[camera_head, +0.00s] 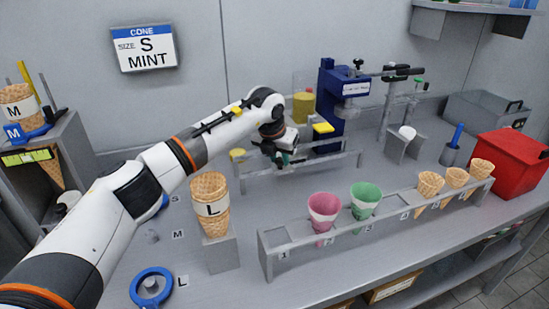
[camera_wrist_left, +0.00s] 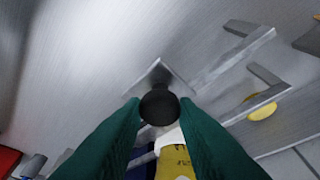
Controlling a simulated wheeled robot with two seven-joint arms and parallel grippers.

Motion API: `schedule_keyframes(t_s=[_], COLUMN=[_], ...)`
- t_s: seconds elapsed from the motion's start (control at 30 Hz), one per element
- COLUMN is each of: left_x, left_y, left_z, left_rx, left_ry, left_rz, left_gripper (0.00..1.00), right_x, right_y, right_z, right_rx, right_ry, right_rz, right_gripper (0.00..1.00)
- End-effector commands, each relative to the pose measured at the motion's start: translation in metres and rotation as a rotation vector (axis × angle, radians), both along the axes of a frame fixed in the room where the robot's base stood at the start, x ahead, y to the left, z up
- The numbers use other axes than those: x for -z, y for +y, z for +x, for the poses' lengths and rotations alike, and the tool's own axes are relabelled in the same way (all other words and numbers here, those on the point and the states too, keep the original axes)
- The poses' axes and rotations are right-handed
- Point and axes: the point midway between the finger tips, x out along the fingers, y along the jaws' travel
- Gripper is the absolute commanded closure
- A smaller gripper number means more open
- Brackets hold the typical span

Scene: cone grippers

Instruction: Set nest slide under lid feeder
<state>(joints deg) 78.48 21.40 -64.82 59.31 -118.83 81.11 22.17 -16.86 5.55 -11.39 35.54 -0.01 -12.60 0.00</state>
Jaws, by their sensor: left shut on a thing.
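My left gripper (camera_head: 284,160) is over the low grey rails (camera_head: 325,167) in front of the blue press-like machine (camera_head: 335,85). In the left wrist view its teal fingers (camera_wrist_left: 159,112) are shut on a round black knob (camera_wrist_left: 159,106). The knob stands on a grey square plate (camera_wrist_left: 158,73), which looks like the nest slide; the fingers hide part of it. A yellow stack in a clear tube (camera_head: 303,105), perhaps the lid feeder, stands left of the blue machine. A yellow piece (camera_wrist_left: 175,162) shows below the knob in the wrist view. My right gripper is not in view.
A cone rack (camera_head: 272,262) with pink, green and plain cones stands in front. A stacked L cone (camera_head: 210,208) stands on a block beside my left arm. A red bin (camera_head: 508,165) is at right. A yellow disc (camera_head: 238,155) lies near the rails' left end.

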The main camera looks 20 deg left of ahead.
Motion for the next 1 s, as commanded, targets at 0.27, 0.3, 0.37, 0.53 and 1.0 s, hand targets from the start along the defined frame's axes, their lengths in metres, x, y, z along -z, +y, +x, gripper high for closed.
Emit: schedule_keyframes(t_s=[0.27,0.3,0.37,0.53,1.0], left_x=[-0.001,-0.001,-0.001,0.0,-0.06], left_y=[0.0,0.0,0.0,0.0,0.005], left_z=[0.0,0.0,0.0,0.0,-0.024], left_rx=[-0.001,-0.001,-0.001,-0.001,0.0], left_ry=[-0.002,-0.002,-0.001,-0.001,-0.006], left_rz=[-0.002,-0.002,-0.002,-0.001,-0.002], left_gripper=[0.62,0.56,0.52,0.52,0.52], right_x=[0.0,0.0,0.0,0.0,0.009], right_y=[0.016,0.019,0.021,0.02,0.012], right_z=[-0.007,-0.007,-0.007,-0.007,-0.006], right_rx=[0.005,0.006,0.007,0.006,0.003], right_ry=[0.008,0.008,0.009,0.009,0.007], right_rz=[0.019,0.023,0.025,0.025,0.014], right_gripper=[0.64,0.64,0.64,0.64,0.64])
